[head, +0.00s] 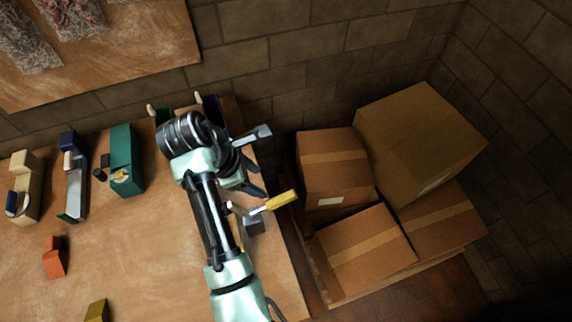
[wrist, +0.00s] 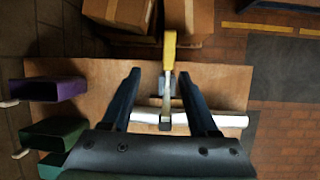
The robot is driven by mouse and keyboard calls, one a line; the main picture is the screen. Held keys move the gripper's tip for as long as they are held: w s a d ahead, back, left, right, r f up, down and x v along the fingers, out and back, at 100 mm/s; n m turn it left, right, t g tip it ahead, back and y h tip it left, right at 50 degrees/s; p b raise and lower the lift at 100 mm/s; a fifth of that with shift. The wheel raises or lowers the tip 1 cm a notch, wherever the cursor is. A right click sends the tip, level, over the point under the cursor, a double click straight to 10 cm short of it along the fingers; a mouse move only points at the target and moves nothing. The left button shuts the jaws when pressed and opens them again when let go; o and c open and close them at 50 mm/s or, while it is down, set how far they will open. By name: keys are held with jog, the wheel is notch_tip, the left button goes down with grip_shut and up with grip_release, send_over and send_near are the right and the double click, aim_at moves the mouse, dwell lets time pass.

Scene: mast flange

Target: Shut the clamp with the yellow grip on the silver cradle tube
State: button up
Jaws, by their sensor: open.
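The clamp's yellow grip (head: 281,201) sits on a pale metal lever, pointing right past the table edge in the head view. In the wrist view the yellow grip (wrist: 169,50) points up, with its lever running down to a dark block at the silver cradle tube (wrist: 228,120). The tube lies crosswise and is partly hidden behind my fingers. My gripper (head: 258,180) is open and empty, close to the lever in the head view. In the wrist view its two dark fingers (wrist: 162,78) stand either side of the lever, with no visible contact.
Cardboard boxes (head: 335,168) are stacked beyond the table's right edge. A teal holder (head: 122,150), other fixtures, an orange block (head: 54,257) and a yellow block (head: 97,311) stand on the wooden table (head: 150,240). A purple holder (wrist: 55,90) is left in the wrist view.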

aim_at(281, 198)
jog(key=shift+n+g, duration=0.3)
jog(key=shift+g, duration=0.1)
jog(key=x, duration=0.4)
jog(key=p+x, duration=0.1)
jog(key=x, duration=0.3)
jog(key=d+x, duration=0.1)
jog(key=x, duration=0.3)
jog(key=shift+s+d, duration=0.15)
jog(key=shift+s, duration=0.15)
jog(key=shift+c, duration=0.3)
jog(key=shift+h, duration=0.3)
grip_shut()
